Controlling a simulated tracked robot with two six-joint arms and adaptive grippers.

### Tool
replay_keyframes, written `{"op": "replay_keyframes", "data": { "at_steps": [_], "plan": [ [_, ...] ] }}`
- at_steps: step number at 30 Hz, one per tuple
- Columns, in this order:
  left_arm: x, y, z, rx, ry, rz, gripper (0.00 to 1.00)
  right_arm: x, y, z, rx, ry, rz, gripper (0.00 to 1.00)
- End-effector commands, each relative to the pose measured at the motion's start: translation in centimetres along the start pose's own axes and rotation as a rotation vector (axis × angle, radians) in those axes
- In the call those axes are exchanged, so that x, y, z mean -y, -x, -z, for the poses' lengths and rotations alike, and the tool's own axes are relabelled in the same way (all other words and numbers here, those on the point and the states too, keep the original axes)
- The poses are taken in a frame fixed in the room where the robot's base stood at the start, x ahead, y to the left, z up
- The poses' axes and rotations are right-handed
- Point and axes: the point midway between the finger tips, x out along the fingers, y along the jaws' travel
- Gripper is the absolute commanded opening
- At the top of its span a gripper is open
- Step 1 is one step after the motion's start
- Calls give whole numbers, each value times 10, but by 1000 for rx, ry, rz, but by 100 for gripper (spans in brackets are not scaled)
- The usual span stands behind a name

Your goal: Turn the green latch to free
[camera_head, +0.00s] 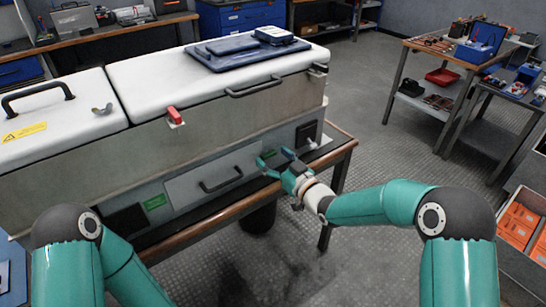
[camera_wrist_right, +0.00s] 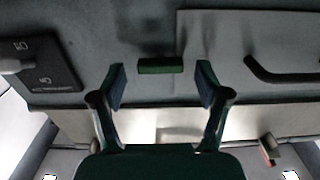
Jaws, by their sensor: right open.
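The green latch (camera_wrist_right: 160,65) is a short dark green bar on the grey front face of the cabinet (camera_head: 90,165). In the right wrist view it lies level across the picture, between my fingertips and slightly beyond them, and nothing grips it. My right gripper (camera_head: 275,160) is open in front of the lower cabinet face, right of the drawer-like panel; its two fingers also show in the right wrist view (camera_wrist_right: 161,85). In the head view the gripper largely hides the latch. My left gripper is out of the picture; only my left arm shows.
A panel with a dark handle (camera_head: 220,180) is left of my right gripper. A black switch plate (camera_head: 308,135) is to its right. A red latch (camera_head: 174,115) is on the cabinet's upper edge. The wooden table edge (camera_head: 240,205) runs below.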

Motion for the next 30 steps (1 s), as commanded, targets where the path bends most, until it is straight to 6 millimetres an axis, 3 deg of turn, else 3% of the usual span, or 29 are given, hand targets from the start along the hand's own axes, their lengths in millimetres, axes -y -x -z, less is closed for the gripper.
{"op": "replay_keyframes", "data": {
  "at_steps": [10,21,30],
  "plan": [
    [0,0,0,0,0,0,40,1,-4,0,-1,0,1,73],
    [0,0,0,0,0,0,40,1,-4,0,-1,0,2,15],
    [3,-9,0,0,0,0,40,1,-4,-2,-2,33,2,15]
  ]
}}
